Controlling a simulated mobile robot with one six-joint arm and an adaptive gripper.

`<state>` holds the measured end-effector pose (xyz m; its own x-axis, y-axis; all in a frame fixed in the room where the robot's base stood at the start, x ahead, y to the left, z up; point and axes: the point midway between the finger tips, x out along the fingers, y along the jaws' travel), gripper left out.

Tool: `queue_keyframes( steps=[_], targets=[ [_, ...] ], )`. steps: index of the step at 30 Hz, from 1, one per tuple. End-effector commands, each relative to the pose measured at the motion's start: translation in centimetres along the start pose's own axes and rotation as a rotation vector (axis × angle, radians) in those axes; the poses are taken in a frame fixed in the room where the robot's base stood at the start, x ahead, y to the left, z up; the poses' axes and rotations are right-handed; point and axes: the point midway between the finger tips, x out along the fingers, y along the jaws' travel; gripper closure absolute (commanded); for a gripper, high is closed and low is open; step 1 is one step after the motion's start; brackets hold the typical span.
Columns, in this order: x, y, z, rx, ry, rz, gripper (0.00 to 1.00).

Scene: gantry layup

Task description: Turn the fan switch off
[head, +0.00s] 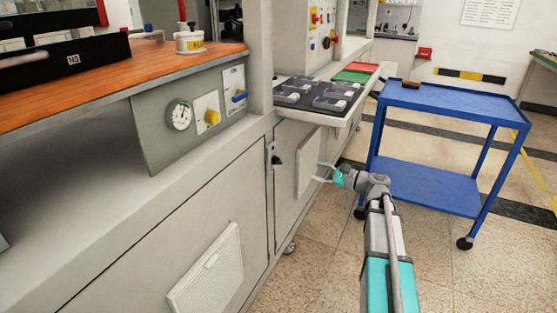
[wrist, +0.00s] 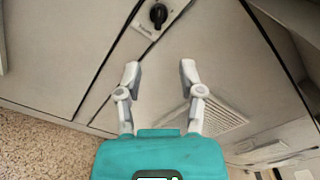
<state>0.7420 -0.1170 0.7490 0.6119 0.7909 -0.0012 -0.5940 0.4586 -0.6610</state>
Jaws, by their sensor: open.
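A black rotary switch (head: 277,160) sits on a narrow light plate on the grey cabinet front, between two vented doors. It also shows at the top of the wrist view (wrist: 158,14), with a small label below it that I cannot read; it appears to be the fan switch. My gripper (head: 318,173) is open and empty, to the right of the switch in the head view. In the wrist view my two fingertips (wrist: 160,67) are spread apart, pointing toward the cabinet front, below the switch and not touching it.
A gauge panel with a yellow knob (head: 212,117) and a blue lever (head: 239,97) is at the left. A tray shelf (head: 342,119) juts out above my gripper. A blue cart (head: 450,98) stands to the right. Vent grilles (head: 207,268) are on the doors. Floor in front is open.

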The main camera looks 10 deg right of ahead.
Motion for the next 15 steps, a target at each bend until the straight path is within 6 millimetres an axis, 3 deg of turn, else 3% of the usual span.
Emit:
queue_keyframes(
  steps=[15],
  targets=[
    [2.5, 0.6, 0.6, -0.003, -0.018, 0.019, 0.5]
  ],
)
